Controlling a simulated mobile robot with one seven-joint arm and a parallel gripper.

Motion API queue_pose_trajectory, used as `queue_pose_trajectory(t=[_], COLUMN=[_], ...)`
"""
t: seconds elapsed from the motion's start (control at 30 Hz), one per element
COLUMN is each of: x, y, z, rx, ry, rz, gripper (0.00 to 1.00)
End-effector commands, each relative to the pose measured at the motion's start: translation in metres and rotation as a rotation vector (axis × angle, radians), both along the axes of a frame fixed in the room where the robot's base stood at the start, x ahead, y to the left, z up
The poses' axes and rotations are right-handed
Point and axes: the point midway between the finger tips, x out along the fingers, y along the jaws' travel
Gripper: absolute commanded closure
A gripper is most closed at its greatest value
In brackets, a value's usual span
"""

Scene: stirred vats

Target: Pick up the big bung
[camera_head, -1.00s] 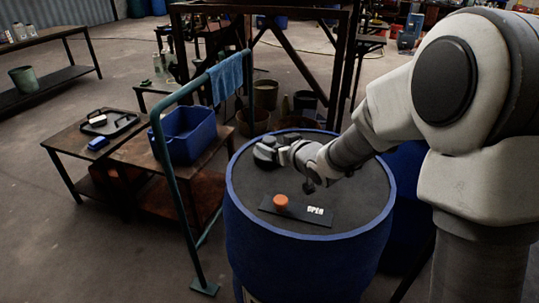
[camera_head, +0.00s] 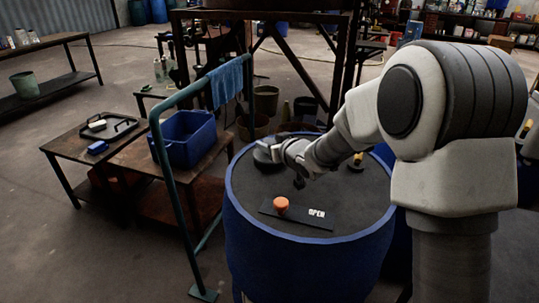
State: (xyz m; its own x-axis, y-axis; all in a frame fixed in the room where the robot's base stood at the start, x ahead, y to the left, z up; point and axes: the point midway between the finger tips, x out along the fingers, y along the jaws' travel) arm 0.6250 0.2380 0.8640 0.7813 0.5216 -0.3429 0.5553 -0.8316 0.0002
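A blue drum-like vat (camera_head: 300,262) with a dark grey top stands in front of me. My gripper (camera_head: 278,152) is low over the far left part of that top. A dark, rounded thing (camera_head: 264,158) is right at my gripper's end; it may be the big bung or part of the gripper, I cannot tell. My fingers are too small and dark to read. An orange round knob or bung (camera_head: 281,204) stands on a black plate marked OPEN (camera_head: 318,221) on the near part of the top. A small black and yellow-orange thing (camera_head: 357,161) stands at the right.
A green rail (camera_head: 174,190) with a blue cloth (camera_head: 226,82) stands left of the vat. Behind it, a blue bin (camera_head: 187,137) and a black tray (camera_head: 108,128) rest on low tables. A dark steel frame (camera_head: 300,70) rises behind the vat.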

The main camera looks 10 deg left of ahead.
Motion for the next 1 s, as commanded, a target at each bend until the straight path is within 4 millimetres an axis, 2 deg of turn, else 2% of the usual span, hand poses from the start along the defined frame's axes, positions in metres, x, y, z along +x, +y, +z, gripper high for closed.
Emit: queue_pose_trajectory(t=[0.03, 0.23, 0.63, 0.77, 0.9, 1.0], x=[0.0, 0.0, 0.0, 0.0, 0.0, -0.002], y=[0.0, 0.0, 0.0, -0.001, -0.001, -0.019], z=[0.0, 0.0, 0.007, 0.02, 0.046, 0.056], rx=[0.0, 0.0, 0.001, -0.001, 0.001, 0.0], ry=[0.0, 0.0, -0.001, -0.002, -0.003, -0.001], rz=[0.0, 0.0, 0.0, -0.001, -0.001, -0.006], gripper=[0.64, 1.0, 1.0, 1.0, 1.0, 1.0])
